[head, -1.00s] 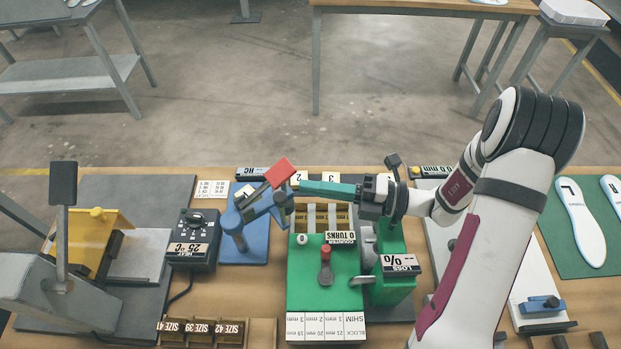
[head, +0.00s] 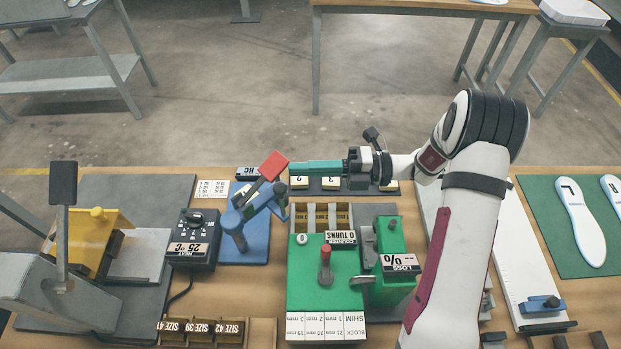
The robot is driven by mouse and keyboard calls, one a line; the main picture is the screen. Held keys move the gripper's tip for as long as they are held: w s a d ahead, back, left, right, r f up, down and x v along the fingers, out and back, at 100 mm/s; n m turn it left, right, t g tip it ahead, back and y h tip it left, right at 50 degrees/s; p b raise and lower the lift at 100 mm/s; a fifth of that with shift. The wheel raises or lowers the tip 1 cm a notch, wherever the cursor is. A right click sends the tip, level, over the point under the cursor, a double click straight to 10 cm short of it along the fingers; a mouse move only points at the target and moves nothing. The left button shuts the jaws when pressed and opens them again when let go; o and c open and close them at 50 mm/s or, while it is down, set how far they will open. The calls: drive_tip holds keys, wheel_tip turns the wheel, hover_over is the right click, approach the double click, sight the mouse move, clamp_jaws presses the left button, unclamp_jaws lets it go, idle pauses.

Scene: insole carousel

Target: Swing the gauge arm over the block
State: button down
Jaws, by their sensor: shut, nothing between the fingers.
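The blue gauge stand (head: 243,255) stands left of the green machine. Its pivoted gauge arm (head: 262,203) slants up to the right and ends in a red tab (head: 273,165). My gripper (head: 292,168) comes in from the right with its teal fingers shut and nothing between them. Its tips are right beside the red tab; I cannot tell whether they touch it. The green machine (head: 310,268) has a red-topped handle and a "BLOCK / SHIM" label plate (head: 326,326). I cannot make out for certain which piece is the block.
A black dial box (head: 190,240) stands left of the gauge stand. Numbered cards (head: 318,180) lie behind the green machine, partly under my gripper. Wooden slots (head: 321,216) are at the machine's back. A green mat (head: 570,255) with insoles lies at the right.

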sight(280, 158)
drive_tip(key=w+a+n+g, duration=0.2)
drive_tip(key=w+g, duration=0.1)
drive_tip(key=shift+w+a, duration=0.1)
drive_tip(key=w+a, duration=0.4)
drive_tip(key=a, duration=0.3)
drive_tip(key=shift+w, duration=0.3)
drive_tip(key=shift+a, duration=0.2)
drive_tip(key=shift+d, duration=0.1)
